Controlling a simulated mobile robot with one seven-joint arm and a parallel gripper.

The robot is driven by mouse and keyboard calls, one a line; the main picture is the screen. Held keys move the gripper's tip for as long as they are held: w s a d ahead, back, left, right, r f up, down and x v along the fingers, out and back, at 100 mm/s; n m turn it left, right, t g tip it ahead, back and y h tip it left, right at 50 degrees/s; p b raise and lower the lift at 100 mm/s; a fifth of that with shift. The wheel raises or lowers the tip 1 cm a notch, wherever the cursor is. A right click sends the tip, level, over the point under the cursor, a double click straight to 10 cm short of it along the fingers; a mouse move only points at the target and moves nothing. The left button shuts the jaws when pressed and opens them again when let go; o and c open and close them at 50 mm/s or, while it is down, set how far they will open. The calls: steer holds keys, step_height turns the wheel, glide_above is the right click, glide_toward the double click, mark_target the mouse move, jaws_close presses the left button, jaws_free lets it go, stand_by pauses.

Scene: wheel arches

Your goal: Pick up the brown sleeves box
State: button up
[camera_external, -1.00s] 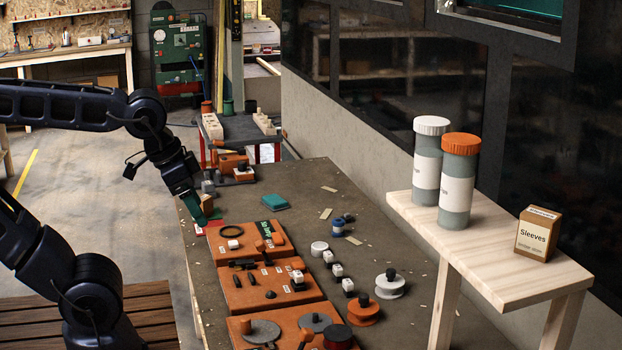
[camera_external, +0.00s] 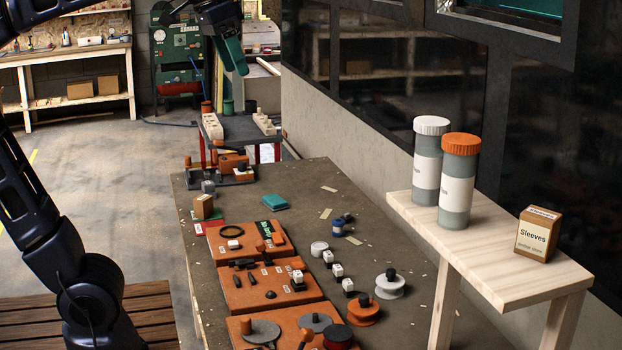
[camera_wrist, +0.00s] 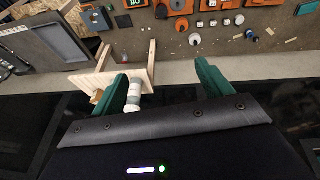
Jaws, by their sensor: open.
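The brown sleeves box (camera_external: 538,234), with a cream "Sleeves" label, stands upright on the right end of the pale wooden shelf (camera_external: 490,262). In the wrist view, a small brown shape that looks like this box (camera_wrist: 97,97) shows beside the left finger, partly hidden. My gripper (camera_external: 240,70) is raised at the top of the external view, far left of the sleeves box and apart from it. Its teal fingers are spread and empty in the wrist view (camera_wrist: 161,70).
A white-lidded jar (camera_external: 428,160) and an orange-lidded jar (camera_external: 458,180) stand left of the sleeves box on the shelf. A smaller brown box (camera_external: 203,207) stands on the dark workbench (camera_external: 225,190). Orange trays (camera_external: 262,290) and spools crowd the bench. A wall with dark windows (camera_external: 400,90) runs behind.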

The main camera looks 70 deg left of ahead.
steer(key=w+d+r+n+g, duration=0.1)
steer(key=w+d+r, duration=0.2)
steer(key=w+d, duration=0.7)
steer(key=w+d+r+n+g, duration=0.1)
steer(key=w+d+r+n, duration=0.15)
steer(key=w, duration=1.35)
steer(key=n+g, duration=0.1)
steer(key=g, duration=0.1)
glide_above(538, 233)
steer(key=w+a, duration=0.1)
step_height(538, 233, down, 12)
steer(key=shift+y, duration=0.4)
steer(key=shift+w+a+f, duration=0.1)
steer(key=shift+f, duration=2.15)
steer(key=shift+a+f, duration=0.1)
steer(key=shift+f, duration=2.15)
steer(key=shift+w+a+f, duration=0.1)
steer(key=shift+f, duration=1.5)
steer(key=shift+w+a+f, duration=0.1)
steer(key=shift+f, duration=1.5)
steer(key=c, duration=1.1)
